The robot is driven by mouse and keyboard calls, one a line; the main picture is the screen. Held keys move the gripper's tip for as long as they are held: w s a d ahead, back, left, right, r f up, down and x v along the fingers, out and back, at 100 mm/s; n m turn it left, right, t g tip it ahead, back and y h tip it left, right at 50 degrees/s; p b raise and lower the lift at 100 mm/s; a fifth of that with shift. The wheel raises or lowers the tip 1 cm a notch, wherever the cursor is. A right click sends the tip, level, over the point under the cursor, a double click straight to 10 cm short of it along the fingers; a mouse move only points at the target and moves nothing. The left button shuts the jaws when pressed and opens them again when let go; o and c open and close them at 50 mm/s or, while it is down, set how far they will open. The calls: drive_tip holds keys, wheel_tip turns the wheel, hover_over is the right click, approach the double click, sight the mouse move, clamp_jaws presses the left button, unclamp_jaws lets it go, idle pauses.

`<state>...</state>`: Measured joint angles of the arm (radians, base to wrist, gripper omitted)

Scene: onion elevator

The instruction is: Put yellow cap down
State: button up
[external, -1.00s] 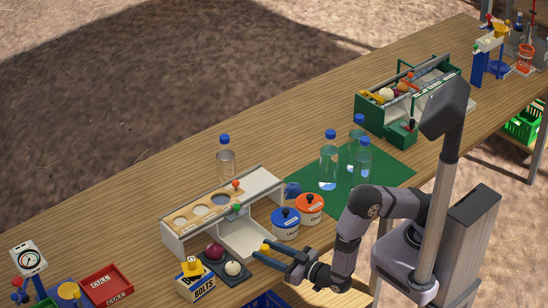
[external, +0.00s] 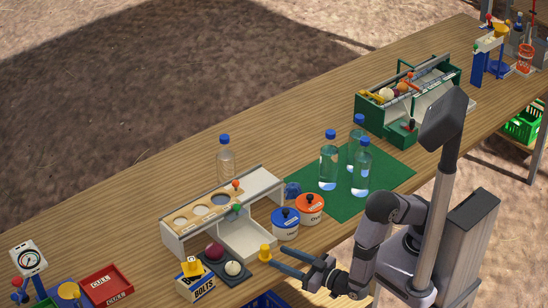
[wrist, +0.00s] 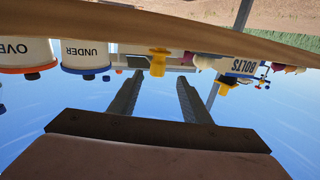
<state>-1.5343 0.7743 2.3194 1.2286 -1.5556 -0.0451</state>
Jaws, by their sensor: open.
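The yellow cap (external: 265,253) stands upright on the wooden table near its front edge, just in front of the white tray of the sorting box. My gripper (external: 277,257) is open and empty, with its fingers pointing at the cap from the lower right and its tips a little apart from it. The wrist picture is upside down; there the cap (wrist: 157,62) appears beyond the gap between the two open fingers (wrist: 158,78), with nothing between them.
The blue-lidded pot (external: 286,226) and orange-lidded pot (external: 310,208) stand close above my gripper. A yellow and white BOLTS box (external: 196,282) and a dark tray (external: 221,274) with two onions lie to the left. Bottles stand on the green mat (external: 393,173).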

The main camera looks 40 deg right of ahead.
sight(265, 254)
drive_tip(key=shift+d+p+x, duration=0.15)
drive_tip(key=shift+p+x, duration=0.2)
drive_tip(key=shift+x, duration=1.05)
drive_tip(key=shift+d+p+x, duration=0.1)
drive_tip(key=shift+p+x, duration=0.2)
drive_tip(key=shift+x, duration=1.15)
drive_tip(key=shift+r, duration=0.1)
clamp_jaws()
